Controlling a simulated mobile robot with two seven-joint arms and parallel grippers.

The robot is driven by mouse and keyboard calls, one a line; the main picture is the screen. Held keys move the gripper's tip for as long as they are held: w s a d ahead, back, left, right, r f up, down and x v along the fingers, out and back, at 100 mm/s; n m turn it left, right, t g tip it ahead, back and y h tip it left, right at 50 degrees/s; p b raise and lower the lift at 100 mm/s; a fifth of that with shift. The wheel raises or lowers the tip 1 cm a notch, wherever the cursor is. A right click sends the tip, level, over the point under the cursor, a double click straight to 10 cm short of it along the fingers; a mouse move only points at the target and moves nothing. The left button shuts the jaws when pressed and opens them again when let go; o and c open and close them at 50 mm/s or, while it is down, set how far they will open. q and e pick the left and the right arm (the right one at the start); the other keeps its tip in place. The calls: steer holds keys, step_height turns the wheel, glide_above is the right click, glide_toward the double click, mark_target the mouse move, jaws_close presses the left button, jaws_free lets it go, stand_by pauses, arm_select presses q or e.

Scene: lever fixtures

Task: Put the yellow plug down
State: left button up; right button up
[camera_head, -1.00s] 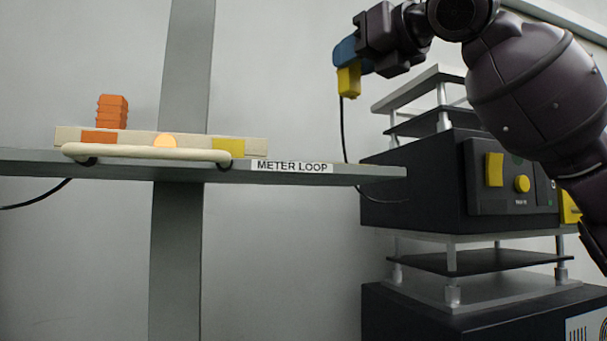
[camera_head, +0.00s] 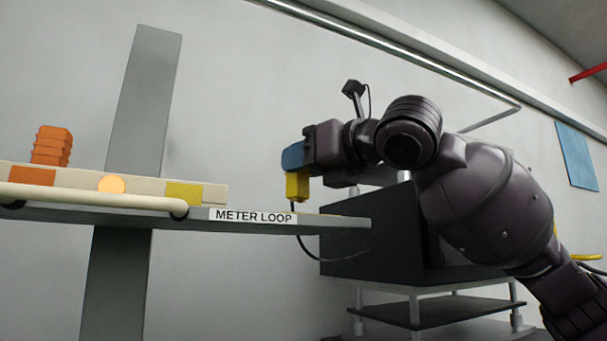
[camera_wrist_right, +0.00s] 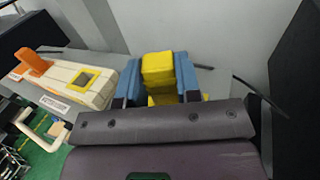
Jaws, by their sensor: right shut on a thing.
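The yellow plug (camera_head: 297,185) hangs from my right gripper (camera_head: 294,157), with a dark cable trailing below it. In the right wrist view the plug (camera_wrist_right: 158,72) sits between the two blue fingers of my right gripper (camera_wrist_right: 160,80), which are shut on it. In the head view the plug is at the right end of the grey shelf (camera_head: 345,222) labelled METER LOOP, close to its level. I cannot tell whether it touches the shelf. My left gripper is not in view.
A black equipment box (camera_head: 345,258) is behind the shelf's right end.

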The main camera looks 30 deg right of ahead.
steer(key=shift+f, duration=0.95)
steer(key=shift+f, duration=0.15)
steer(key=o, duration=0.9)
steer(key=shift+s+d, duration=0.1)
steer(key=shift+s, duration=0.05)
steer(key=b+v, duration=0.2)
steer(key=v, duration=0.9)
steer(key=shift+s+d+b, duration=0.1)
steer(key=shift+s+b, duration=0.25)
